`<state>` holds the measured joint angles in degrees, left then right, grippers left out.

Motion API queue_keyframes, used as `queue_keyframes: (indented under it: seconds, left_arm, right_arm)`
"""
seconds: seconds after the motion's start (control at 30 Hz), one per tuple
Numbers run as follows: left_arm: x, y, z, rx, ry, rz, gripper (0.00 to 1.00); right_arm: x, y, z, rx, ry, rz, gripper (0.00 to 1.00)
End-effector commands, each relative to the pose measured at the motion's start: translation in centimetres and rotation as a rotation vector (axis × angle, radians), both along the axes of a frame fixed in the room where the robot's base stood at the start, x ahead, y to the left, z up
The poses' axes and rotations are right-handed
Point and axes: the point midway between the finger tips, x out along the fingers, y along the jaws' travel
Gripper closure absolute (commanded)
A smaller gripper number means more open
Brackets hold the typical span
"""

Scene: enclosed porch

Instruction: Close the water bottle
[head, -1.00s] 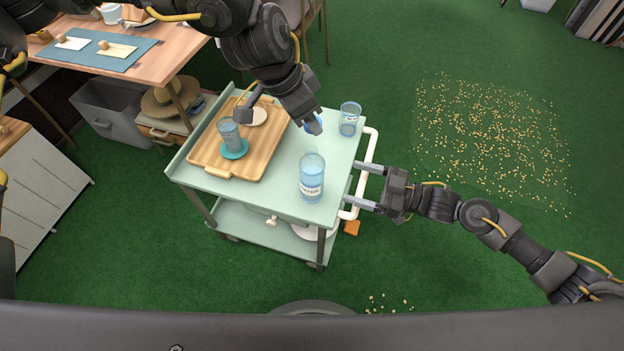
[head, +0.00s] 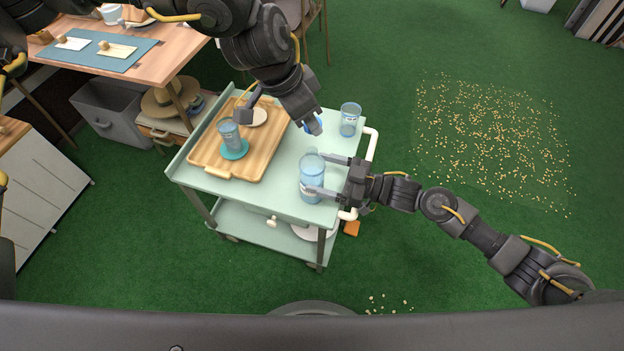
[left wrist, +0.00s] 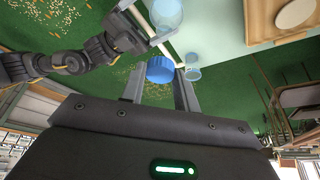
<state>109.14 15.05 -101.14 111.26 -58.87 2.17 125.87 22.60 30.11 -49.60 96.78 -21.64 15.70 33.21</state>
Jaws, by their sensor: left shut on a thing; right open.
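The clear blue water bottle (head: 311,170) stands upright and open-topped at the cart's near right corner; it also shows at the top of the left wrist view (left wrist: 166,12). My left gripper (head: 311,124) is shut on the blue cap (left wrist: 160,69), which is mostly hidden by the fingers in the head view. It holds the cap above the cart, beyond the bottle. My right gripper (head: 322,175) is open, with its two fingers on either side of the bottle from the right. Whether the fingers touch the bottle, I cannot tell.
Another glass (head: 350,118) stands at the cart's far right. A white rail (head: 373,145) runs along the right side. Crumbs (head: 490,140) cover some floor.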

Motion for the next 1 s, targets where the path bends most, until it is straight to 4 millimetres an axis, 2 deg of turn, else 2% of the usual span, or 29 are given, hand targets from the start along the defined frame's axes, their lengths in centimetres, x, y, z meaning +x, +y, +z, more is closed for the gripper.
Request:
queue_keyframes:
  seconds: [0.1,0.23,0.63,1.0]
  left_arm:
    - [0.0,0.0,0.0,0.0,0.0,0.0,0.9]
    - [0.0,0.0,0.0,0.0,0.0,0.0,0.9]
    - [0.0,0.0,0.0,0.0,0.0,0.0,0.9]
    - [0.0,0.0,0.0,0.0,0.0,0.0,0.9]
  right_arm:
    - [0.5,1.5,0.0,0.002,-0.001,0.0,0.21]
    - [0.8,2.4,0.0,0.001,0.0,0.0,0.21]
    - [0.9,2.9,0.0,0.0,0.0,0.0,0.21]
    - [0.9,2.9,0.0,0.0,0.0,0.0,0.68]
